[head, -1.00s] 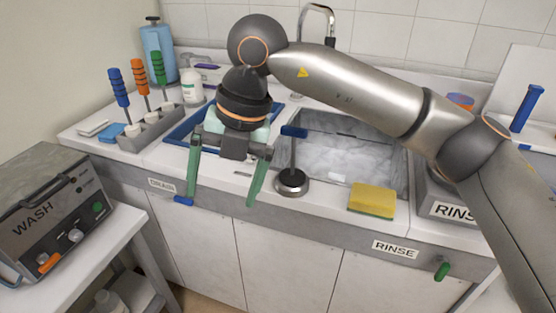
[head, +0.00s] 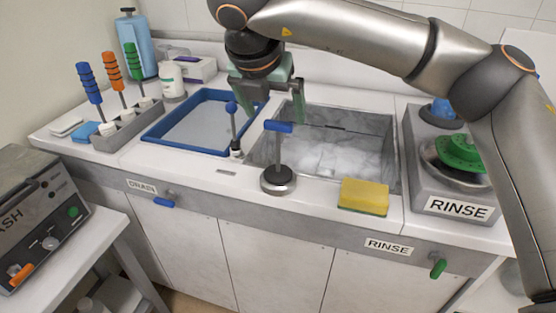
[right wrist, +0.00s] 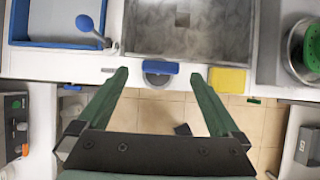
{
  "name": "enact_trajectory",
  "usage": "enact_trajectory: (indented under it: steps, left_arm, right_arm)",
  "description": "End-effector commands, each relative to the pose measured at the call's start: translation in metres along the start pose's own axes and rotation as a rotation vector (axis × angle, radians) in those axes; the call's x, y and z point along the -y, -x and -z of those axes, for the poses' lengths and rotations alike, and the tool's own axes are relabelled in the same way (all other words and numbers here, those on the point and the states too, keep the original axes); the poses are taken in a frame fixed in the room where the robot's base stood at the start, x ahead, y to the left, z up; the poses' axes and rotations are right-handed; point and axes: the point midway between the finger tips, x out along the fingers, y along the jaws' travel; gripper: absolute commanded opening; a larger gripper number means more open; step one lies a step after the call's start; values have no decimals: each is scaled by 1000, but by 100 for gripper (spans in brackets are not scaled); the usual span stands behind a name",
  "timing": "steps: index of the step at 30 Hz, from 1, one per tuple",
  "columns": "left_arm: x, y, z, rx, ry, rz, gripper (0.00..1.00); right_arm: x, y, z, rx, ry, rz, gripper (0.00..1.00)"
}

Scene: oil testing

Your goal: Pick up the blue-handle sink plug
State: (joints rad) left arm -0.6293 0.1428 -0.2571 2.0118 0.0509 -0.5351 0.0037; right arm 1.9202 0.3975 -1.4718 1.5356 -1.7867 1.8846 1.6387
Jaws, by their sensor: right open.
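The blue-handle sink plug (head: 278,180) stands upright on the counter's front rim, just in front of the sink. It has a round metal base, a thin stem and a blue crossbar handle. My right gripper (head: 268,106) is open and empty, with green fingers pointing down, behind and above the plug in the head view. In the right wrist view the plug's blue handle (right wrist: 160,67) appears between the two fingertips (right wrist: 160,74), and the fingers do not visibly touch it. My left gripper is out of view.
The sink (head: 388,133) holds foamy water. A yellow sponge (head: 364,196) lies right of the plug. A blue ball-topped lever (head: 232,108) stands to its left, beside the blue-rimmed tray (head: 176,99). A RINSE unit (head: 455,207) stands at the right.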

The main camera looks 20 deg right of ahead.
Motion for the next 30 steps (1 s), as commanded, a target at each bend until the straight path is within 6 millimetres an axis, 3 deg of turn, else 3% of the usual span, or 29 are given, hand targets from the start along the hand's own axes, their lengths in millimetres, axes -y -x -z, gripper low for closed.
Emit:
enact_trajectory:
  steps: [10,19,30]
  left_arm:
    - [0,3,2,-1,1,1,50]
    - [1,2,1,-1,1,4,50]
    - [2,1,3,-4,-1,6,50]
  right_arm:
    - [2,-46,0,-3,-1,1,100]
    - [1,-52,0,-1,-1,0,100]
    - [1,-52,0,-2,-1,0,60]
